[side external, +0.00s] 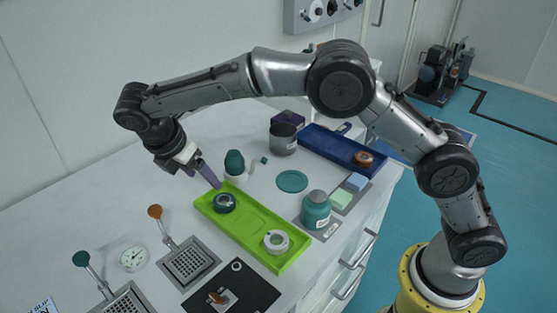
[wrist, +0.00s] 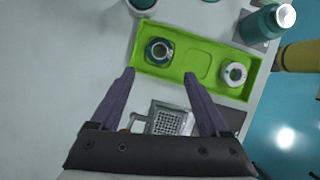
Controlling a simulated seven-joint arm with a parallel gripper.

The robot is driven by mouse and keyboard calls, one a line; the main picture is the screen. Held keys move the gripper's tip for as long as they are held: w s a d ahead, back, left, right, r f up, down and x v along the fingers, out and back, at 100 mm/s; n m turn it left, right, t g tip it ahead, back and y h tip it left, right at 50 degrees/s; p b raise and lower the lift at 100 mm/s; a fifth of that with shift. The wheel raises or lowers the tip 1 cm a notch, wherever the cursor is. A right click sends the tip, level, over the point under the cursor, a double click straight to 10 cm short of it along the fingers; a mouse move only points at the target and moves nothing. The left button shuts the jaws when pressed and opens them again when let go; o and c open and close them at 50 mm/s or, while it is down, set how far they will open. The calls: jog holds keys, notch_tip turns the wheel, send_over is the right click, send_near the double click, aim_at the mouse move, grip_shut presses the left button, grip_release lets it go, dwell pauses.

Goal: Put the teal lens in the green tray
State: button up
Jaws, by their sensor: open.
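The green tray (side external: 250,233) lies flat on the white table, and it also shows in the wrist view (wrist: 203,48). A dark teal ring-shaped piece (side external: 224,203), which looks like the teal lens, sits inside the tray's far left end; it also shows in the wrist view (wrist: 159,51). A white ring-shaped piece (side external: 276,242) sits in the tray's other end. My gripper (wrist: 160,75) has its purple fingers apart with nothing between them. In the side view it hangs above the table by the tray's far left end, close to the teal piece but apart from it.
A teal-topped white holder (side external: 234,164) stands just behind the tray. A teal disc (side external: 291,181) and a teal bottle (side external: 316,210) are to the right. A blue tray (side external: 328,145) lies farther back. Metal grid plates (side external: 188,262) lie in front. The table's left side is clear.

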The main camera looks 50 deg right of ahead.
jog(key=s+d+r+m+t+y, duration=0.1)
jog(key=s+d+r+m+y, duration=0.2)
jog(key=s+d+r+m, duration=0.75)
jog(key=s+d+f+m+t+y, duration=0.1)
jog(key=s+d+m, duration=0.4)
jog(key=s, duration=0.5)
jog(key=s+d+f+m+t, duration=0.1)
jog(key=s+d+m, duration=0.3)
jog(key=s, duration=0.7)
jog(key=shift+d+f+m+t+y, duration=0.35)
jog(key=shift+d+t, duration=0.2)
jog(key=shift+t, duration=0.25)
